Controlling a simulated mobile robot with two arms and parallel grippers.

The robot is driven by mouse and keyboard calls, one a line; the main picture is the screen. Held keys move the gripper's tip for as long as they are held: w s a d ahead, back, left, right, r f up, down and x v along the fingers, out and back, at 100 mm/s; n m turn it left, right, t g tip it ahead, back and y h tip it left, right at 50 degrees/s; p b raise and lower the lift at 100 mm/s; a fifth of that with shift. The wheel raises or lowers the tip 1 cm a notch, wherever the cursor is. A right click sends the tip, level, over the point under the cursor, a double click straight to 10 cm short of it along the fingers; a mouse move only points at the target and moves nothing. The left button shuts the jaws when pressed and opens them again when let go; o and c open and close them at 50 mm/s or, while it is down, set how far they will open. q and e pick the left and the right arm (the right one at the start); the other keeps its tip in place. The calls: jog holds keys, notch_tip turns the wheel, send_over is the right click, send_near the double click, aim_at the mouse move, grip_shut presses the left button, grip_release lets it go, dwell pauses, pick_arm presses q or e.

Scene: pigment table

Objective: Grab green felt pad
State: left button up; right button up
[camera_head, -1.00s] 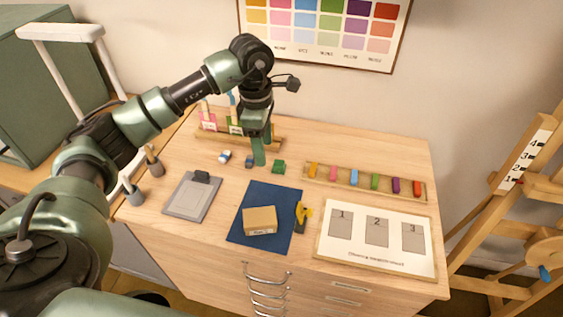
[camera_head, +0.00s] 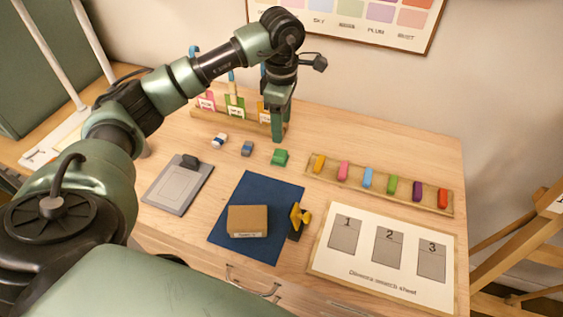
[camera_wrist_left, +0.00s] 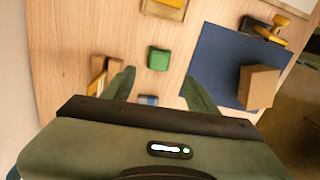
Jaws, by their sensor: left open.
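The green felt pad (camera_head: 280,157) is a small green block lying on the wooden table, right of a blue-grey block. In the left wrist view the green felt pad (camera_wrist_left: 159,59) lies ahead of the fingertips, roughly between their lines, with nothing touching it. My left gripper (camera_head: 277,138) points down over the table just behind the pad, at its upper left in the head view. In the wrist view the left gripper (camera_wrist_left: 160,80) has its two fingers wide apart and empty. My right gripper is not in view.
A blue mat (camera_head: 225,243) holds a cardboard box (camera_head: 248,221); a yellow-and-black tool (camera_head: 299,218) stands at its edge. A blue-grey block (camera_head: 247,149) and a white-blue block (camera_head: 220,139) lie nearby. A tray of coloured blocks (camera_head: 329,178) is right. A label rack (camera_head: 204,116) stands behind.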

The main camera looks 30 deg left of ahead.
aim_at(280, 153)
pick_arm(q)
notch_tip(280, 153, down, 2)
jog(key=shift+w+f+b, duration=0.15)
jog(key=shift+b, duration=0.5)
jog(key=shift+f, duration=0.55)
jog(key=f+p, duration=0.1)
jog(key=f, duration=0.1)
jog(key=f+p, duration=0.1)
jog(key=f, duration=0.3)
jog(key=shift+s+a+p, duration=0.2)
jog(key=shift+a+p, duration=0.05)
jog(key=shift+p, duration=0.15)
jog(key=shift+f, duration=0.35)
grip_shut()
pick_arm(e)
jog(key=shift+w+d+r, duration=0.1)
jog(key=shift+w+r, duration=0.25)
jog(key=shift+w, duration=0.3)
